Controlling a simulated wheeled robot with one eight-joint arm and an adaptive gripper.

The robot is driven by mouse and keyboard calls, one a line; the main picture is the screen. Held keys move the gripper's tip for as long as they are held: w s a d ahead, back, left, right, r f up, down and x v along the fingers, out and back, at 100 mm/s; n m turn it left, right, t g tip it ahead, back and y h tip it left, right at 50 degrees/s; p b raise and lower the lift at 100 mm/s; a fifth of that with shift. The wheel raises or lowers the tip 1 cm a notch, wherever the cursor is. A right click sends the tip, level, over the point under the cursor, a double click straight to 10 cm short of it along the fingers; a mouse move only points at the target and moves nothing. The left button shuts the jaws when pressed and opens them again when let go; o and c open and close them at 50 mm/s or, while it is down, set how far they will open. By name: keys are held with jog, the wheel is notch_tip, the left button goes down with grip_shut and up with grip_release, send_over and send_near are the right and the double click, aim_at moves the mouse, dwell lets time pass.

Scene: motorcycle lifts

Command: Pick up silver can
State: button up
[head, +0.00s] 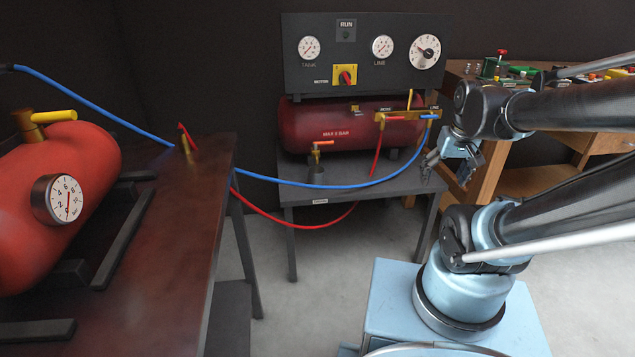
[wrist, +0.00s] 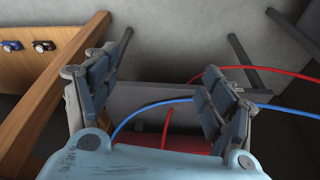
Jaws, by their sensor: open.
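My gripper (head: 448,168) is open and empty, pointing down near the right end of the grey compressor table (head: 360,182). In the wrist view my gripper (wrist: 166,72) shows its two fingers spread wide. Between them are the table edge, grey floor and parts of the blue and red hoses, with no can. The far bench at right holds small items too small to tell, partly hidden by my arm.
A red compressor tank (head: 345,126) stands on the grey table under a gauge panel (head: 364,55). A blue hose (head: 290,183) and a red hose (head: 300,226) hang across to the left table (head: 165,215). A wooden workbench (head: 578,140) stands at right. Grey floor (head: 325,265) is open between.

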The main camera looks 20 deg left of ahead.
jog(key=w+a+r+n, duration=0.1)
jog(key=w+a+n, duration=0.1)
jog(key=w+a, duration=0.55)
jog(key=n+t+y, duration=0.1)
jog(key=n+y, duration=0.3)
jog(key=n, duration=0.1)
send_over(317, 170)
jog(key=s+d, duration=0.7)
jog(key=s, duration=0.2)
notch_tip(317, 170, down, 6)
jog(key=f, duration=0.1)
jog(key=shift+w+x, duration=0.15)
jog(key=shift+x, duration=4.1)
jog(key=shift+w+x, duration=0.1)
jog(key=shift+x, duration=4.2)
jog(key=shift+r, duration=0.1)
jog(key=shift+c, duration=0.6)
jog(key=c, duration=1.1)
jog(key=shift+c, duration=0.2)
